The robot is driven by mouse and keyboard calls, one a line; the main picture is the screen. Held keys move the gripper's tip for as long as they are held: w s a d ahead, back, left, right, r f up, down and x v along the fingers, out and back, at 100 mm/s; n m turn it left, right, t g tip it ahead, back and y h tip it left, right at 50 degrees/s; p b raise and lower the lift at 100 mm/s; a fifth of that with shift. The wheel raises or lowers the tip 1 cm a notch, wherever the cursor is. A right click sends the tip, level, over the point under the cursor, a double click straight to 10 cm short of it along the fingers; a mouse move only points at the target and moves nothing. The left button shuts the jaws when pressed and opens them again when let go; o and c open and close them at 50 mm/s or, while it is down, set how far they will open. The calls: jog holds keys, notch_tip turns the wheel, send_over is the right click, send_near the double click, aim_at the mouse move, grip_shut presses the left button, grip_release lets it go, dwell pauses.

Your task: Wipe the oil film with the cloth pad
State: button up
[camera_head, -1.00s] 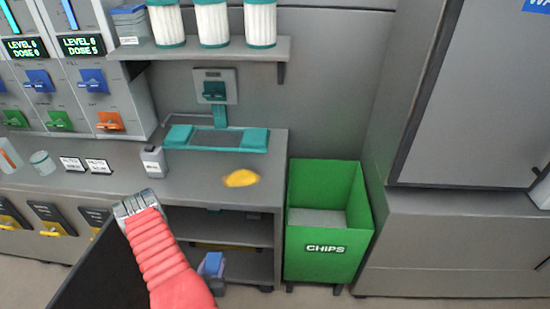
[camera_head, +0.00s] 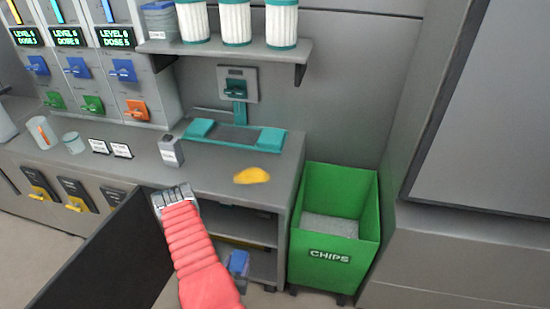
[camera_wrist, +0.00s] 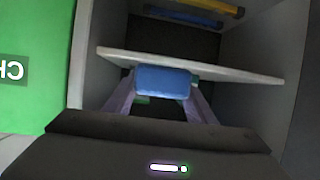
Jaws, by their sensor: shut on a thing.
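My gripper (camera_wrist: 163,92) is shut on a blue pad, which looks like the cloth pad (camera_wrist: 163,80), in the wrist view. The pad sits between the two fingers, in front of a light shelf edge. In the head view the blue pad (camera_head: 238,263) shows low in front of the open shelves under the counter, partly beside my red-sleeved arm. A smooth yellow patch (camera_head: 252,175), which looks like the oil film, lies on the counter top near its front edge. The gripper is below the counter, apart from the patch.
A green CHIPS bin (camera_head: 335,245) stands right of the counter (camera_head: 215,180). A dark open panel (camera_head: 105,255) is at left. White cylinders (camera_head: 236,22) stand on the upper shelf.

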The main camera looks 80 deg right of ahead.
jog(key=shift+w+a+f+t, duration=0.15)
jog(key=shift+a+f+t, duration=0.15)
jog(key=shift+a+f, duration=0.5)
jog(key=shift+w+a+f+n, duration=0.1)
jog(key=shift+w+f+n, duration=0.05)
jog(key=shift+f+n, duration=0.2)
jog(key=w+a+r+n+t+y, duration=0.25)
jog(key=w+a+r, duration=0.35)
jog(key=w, duration=0.4)
jog(key=w+a+r+n+t+y, duration=0.1)
jog(key=w+a+r+n+t, duration=0.25)
jog(key=w+r, duration=0.6)
jog(key=w+a+r+n+t+y, duration=0.2)
jog(key=w+a+r+n+t, duration=0.25)
jog(key=w, duration=0.75)
jog(key=w+a+r+n+y, duration=0.2)
jog(key=w+a+r, duration=0.1)
jog(key=a+r, duration=0.6)
jog(key=w+a+r+n+t+y, duration=0.1)
jog(key=w+a+r+n+y, duration=0.1)
jog(key=a+r, duration=0.7)
jog(key=w+a+r+n+t+y, duration=0.1)
jog(key=w+a+r+y, duration=0.3)
jog(key=a+r, duration=0.6)
jog(key=shift+w+r+n, duration=0.5)
jog(key=shift+w+n, duration=0.3)
jog(key=shift+w, duration=0.35)
jog(key=shift+d, duration=0.15)
